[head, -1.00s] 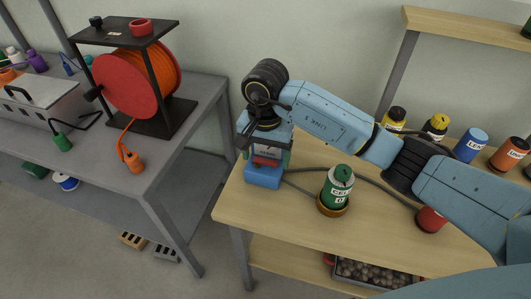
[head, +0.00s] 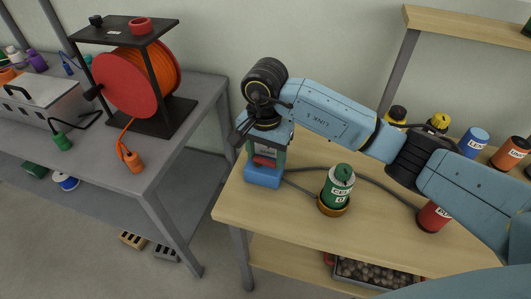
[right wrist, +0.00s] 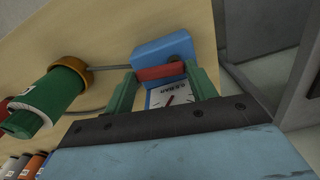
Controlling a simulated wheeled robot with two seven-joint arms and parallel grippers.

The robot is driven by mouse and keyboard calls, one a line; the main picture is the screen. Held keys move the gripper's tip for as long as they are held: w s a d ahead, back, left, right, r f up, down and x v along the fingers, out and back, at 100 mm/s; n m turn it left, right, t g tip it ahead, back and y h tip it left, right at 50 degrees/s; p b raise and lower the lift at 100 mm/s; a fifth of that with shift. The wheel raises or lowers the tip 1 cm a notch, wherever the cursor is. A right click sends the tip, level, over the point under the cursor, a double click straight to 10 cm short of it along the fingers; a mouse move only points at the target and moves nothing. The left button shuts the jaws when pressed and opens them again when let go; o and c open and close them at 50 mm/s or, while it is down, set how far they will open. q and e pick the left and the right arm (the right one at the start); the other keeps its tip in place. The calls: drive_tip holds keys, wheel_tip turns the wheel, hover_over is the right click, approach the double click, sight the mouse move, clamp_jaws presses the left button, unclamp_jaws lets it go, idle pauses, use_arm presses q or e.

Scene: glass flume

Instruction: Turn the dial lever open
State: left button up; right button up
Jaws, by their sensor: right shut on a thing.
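The dial unit is a blue block (head: 263,176) at the left end of the wooden table. Its red lever (right wrist: 160,72) shows as a bar lying across between my fingertips in the right wrist view. A white dial face with a dark needle (right wrist: 171,98) shows just below the bar there. My right gripper (head: 265,158) reaches down over the unit, its green fingers one at each end of the red bar, shut on it. In the right wrist view the gripper (right wrist: 160,82) hides part of the unit. My left gripper is not in view.
A green bottle in an orange-brown ring (head: 334,207) stands to the right of the unit, with a dark cable (head: 370,180) behind it. A red bottle (head: 432,218) and several others stand farther right. A grey table with an orange cable reel (head: 150,80) is at left.

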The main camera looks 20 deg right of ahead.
drive_tip(key=m, duration=0.1)
drive_tip(key=m+b, duration=0.1)
drive_tip(key=m, duration=0.1)
drive_tip(key=shift+s+a+m, duration=0.15)
drive_tip(key=shift+a+m, duration=0.05)
drive_tip(key=shift+m, duration=0.1)
drive_tip(key=m, duration=0.3)
drive_tip(key=shift+s+a+m+b, duration=0.1)
drive_tip(key=shift+a+m+b, duration=0.2)
drive_tip(key=shift+b, duration=0.1)
drive_tip(key=m, duration=0.3)
drive_tip(key=shift+a+m+b, duration=0.3)
drive_tip(key=shift+a+b, duration=0.05)
drive_tip(key=shift+b, duration=0.05)
drive_tip(key=m, duration=0.3)
drive_tip(key=shift+a, duration=0.25)
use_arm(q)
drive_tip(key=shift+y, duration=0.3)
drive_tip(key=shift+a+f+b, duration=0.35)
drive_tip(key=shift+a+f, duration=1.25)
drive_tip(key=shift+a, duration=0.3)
use_arm(e)
drive_tip(key=shift+a+m, duration=0.15)
drive_tip(key=shift+m, duration=0.85)
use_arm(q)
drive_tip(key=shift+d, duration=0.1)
use_arm(e)
drive_tip(key=o, duration=1)
